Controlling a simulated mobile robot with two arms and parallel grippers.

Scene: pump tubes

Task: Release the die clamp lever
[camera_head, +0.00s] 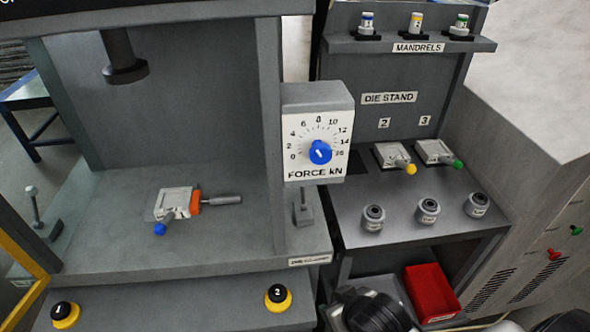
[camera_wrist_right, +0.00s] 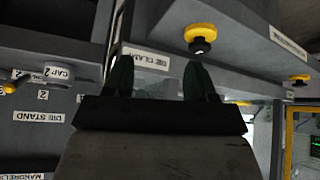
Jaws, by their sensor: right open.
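The die clamp label (camera_wrist_right: 148,60) is partly readable on the press front edge in the wrist view. It is a small white plate (camera_head: 310,260) in the head view. A grey upright post on a block (camera_head: 304,208) stands above it, beside the force gauge; I cannot tell whether this is the lever. On the press bed lies a metal die (camera_head: 173,203) with a blue-knobbed handle, next to an orange piece (camera_head: 196,203) and a grey rod (camera_head: 222,200). My right gripper (camera_wrist_right: 158,80) is open and empty, its green fingers apart before the label. My left gripper is not in view.
Black buttons on yellow bases (camera_head: 278,297) sit on the lower press front. The force gauge (camera_head: 316,135) hangs on the press column. Right of it, the die stand (camera_head: 400,210) holds two dies and several grey caps. A red bin (camera_head: 430,292) stands below.

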